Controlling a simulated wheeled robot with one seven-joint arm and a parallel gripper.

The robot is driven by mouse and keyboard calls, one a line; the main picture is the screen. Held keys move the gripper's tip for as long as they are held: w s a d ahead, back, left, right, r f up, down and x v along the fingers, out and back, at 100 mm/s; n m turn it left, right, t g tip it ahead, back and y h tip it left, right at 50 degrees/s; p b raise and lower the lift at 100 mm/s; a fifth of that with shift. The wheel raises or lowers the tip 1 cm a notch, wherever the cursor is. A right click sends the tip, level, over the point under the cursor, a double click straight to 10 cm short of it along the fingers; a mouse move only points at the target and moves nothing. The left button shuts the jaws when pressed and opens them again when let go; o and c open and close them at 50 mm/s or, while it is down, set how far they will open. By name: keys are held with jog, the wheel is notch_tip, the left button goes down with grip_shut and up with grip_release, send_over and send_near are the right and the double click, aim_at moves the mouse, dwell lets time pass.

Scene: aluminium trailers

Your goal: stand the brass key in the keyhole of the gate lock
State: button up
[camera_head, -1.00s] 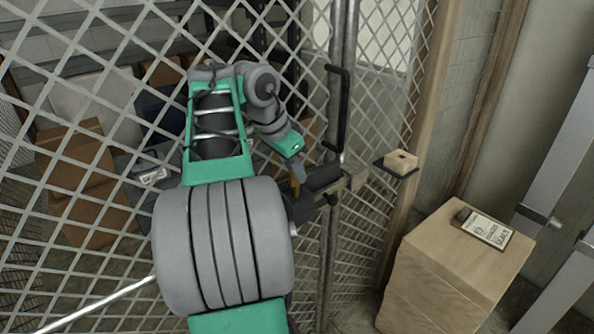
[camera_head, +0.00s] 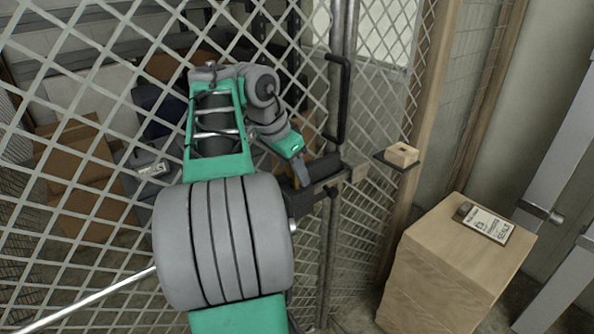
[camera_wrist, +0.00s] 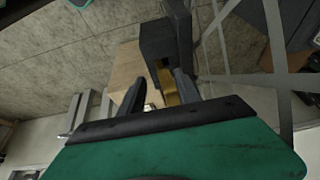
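My gripper (camera_head: 302,172) is at the gate lock (camera_head: 325,168), a dark box on the mesh gate's post. In the wrist view my gripper (camera_wrist: 158,80) has its two dark fingers spread apart. A brass-coloured piece, which looks like the brass key (camera_wrist: 171,86), shows between them, nearer the right finger and below the dark lock (camera_wrist: 158,38). There is a clear gap between it and the left finger. In the head view only a small brass patch shows by my fingertips. The keyhole is hidden, so I cannot tell how deep the key sits.
A wooden block (camera_head: 403,152) with a dark slot sits on a small black shelf right of the gate. A wooden cabinet (camera_head: 440,265) bears a label plate (camera_head: 488,225) and a small dark object. The mesh gate (camera_head: 75,215) has a black handle (camera_head: 343,100) above the lock.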

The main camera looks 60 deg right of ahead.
jog(key=shift+w+f, duration=0.2)
jog(key=shift+f, duration=0.05)
jog(key=p+v, duration=0.4)
jog(key=v, duration=0.4)
jog(key=shift+r, duration=0.35)
jog(key=shift+s+d, duration=0.1)
jog(key=shift+s, duration=0.05)
jog(key=shift+s+f, duration=0.15)
